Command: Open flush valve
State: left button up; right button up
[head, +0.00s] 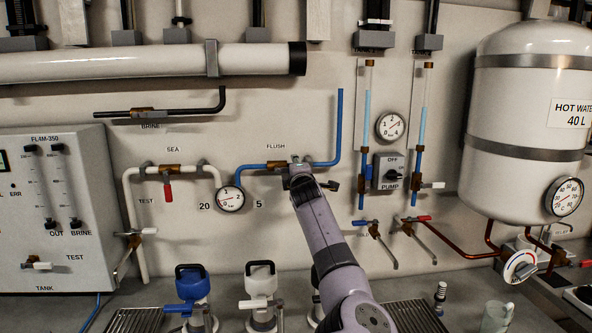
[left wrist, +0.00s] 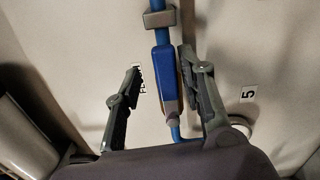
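The flush valve (left wrist: 172,100) sits on the blue flush pipe (head: 339,125), under the FLUSH label in the head view. In the left wrist view its blue handle (left wrist: 165,72) lies along the pipe. My left gripper (head: 296,168) is at the valve in the head view and hides much of it. In the left wrist view my left gripper (left wrist: 160,68) is open, with one finger on each side of the handle. The right-hand finger is very near the handle; I cannot tell whether it touches. The left-hand finger is clear of it. My right gripper is not in view.
A pressure gauge (head: 231,198) is to the left of the valve. The sea valve's red handle (head: 168,190) hangs farther left. The pump switch (head: 389,171) and thin vertical tubes are to the right. Several capped canisters, including a blue one (head: 192,284), stand below.

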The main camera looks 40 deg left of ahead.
pick_arm(q)
jog(key=shift+f, duration=0.1)
jog(key=v, duration=0.7)
jog(key=shift+s+d, duration=0.15)
jog(key=shift+s, duration=0.05)
dwell(0.6)
